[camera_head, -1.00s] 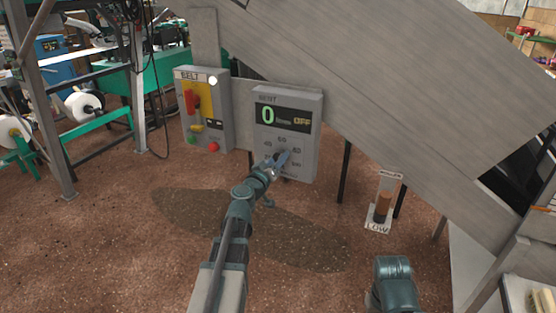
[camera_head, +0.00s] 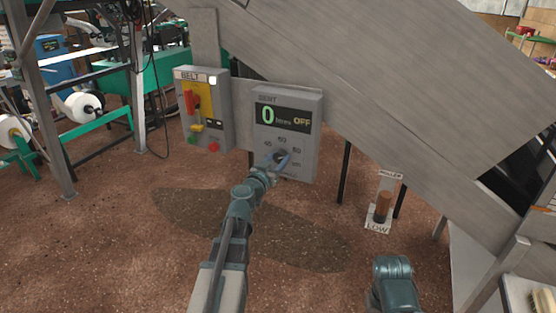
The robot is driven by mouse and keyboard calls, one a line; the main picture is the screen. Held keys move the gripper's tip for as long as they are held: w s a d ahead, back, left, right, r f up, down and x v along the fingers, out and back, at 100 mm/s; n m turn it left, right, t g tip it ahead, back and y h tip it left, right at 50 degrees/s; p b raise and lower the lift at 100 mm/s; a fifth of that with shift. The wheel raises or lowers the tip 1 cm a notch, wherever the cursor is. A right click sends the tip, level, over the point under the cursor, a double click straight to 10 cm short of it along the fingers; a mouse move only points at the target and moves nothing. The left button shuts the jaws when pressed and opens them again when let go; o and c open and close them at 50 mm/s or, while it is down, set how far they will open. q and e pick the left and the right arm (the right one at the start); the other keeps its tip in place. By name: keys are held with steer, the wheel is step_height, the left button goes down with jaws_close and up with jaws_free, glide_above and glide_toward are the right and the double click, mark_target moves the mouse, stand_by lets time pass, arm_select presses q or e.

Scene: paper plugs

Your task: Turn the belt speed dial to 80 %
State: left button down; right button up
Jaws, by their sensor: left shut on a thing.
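A grey control box (camera_head: 313,120) with a dark display reading 0 and OFF stands below the sloping conveyor.
The grey conveyor side (camera_head: 400,100) slopes across above. A grey metal frame post (camera_head: 45,120) is at left. The brown floor (camera_head: 120,240) in front is open.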

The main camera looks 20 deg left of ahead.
arm_select(q)
steer(key=shift+s, duration=0.1)
steer(key=shift+c, duration=1.6)
jaws_free()
